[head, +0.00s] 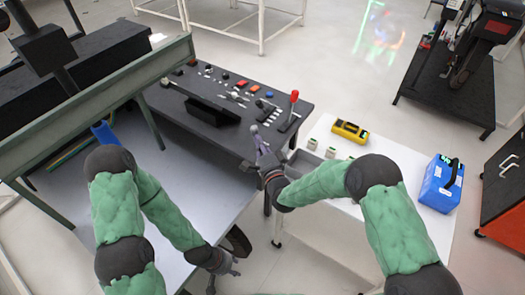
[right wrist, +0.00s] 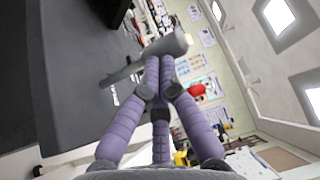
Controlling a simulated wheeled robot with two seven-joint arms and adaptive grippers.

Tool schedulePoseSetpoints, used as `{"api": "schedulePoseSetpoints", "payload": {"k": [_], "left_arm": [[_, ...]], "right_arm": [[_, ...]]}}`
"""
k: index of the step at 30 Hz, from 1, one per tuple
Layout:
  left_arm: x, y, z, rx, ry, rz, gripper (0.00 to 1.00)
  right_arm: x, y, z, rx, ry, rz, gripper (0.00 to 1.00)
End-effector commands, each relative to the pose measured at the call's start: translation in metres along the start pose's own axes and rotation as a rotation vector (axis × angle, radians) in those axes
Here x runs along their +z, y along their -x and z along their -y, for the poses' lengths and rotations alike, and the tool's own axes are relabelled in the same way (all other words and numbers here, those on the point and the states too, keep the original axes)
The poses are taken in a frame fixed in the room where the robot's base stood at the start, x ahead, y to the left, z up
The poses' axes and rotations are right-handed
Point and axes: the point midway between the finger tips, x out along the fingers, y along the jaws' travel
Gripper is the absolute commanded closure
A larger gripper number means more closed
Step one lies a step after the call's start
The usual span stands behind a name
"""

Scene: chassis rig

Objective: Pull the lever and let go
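A lever with a red handle (head: 294,97) stands on the dark panel table, near its right edge. My right gripper (head: 256,132) is at the table's front right edge, left of and nearer than the red handle. In the right wrist view, its purple fingers (right wrist: 160,66) are drawn together. A blurred grey bar with a thick round end (right wrist: 172,46) crosses at their tips; I cannot tell whether they hold it. A red shape (right wrist: 196,90) shows beyond, right of the fingers. My left gripper (head: 224,268) hangs low, apart from the panel; its fingers are too small to read.
The dark panel table (head: 185,125) carries a black slotted box (head: 212,110) and several small switches. Right of it, a white table holds a yellow device (head: 350,131) and a blue box (head: 440,184). A grey-topped bench (head: 185,170) lies in front.

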Motion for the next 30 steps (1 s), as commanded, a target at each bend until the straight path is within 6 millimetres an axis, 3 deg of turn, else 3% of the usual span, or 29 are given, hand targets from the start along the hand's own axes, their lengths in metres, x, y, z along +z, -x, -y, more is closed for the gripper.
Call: {"api": "schedulePoseSetpoints", "payload": {"k": [14,24,30], "left_arm": [[0.000,0.001,0.000,0.000,0.000,0.000,0.60],[0.001,0.018,-0.006,0.000,0.000,0.000,0.60],[0.001,0.010,-0.004,0.000,0.000,0.000,0.60]], "right_arm": [[-0.001,-0.004,0.001,0.009,-0.012,0.000,1.00],[-0.027,-0.022,0.006,0.174,-0.242,-0.002,1.00],[-0.036,-0.029,0.000,0.216,-0.298,0.001,1.00]]}}
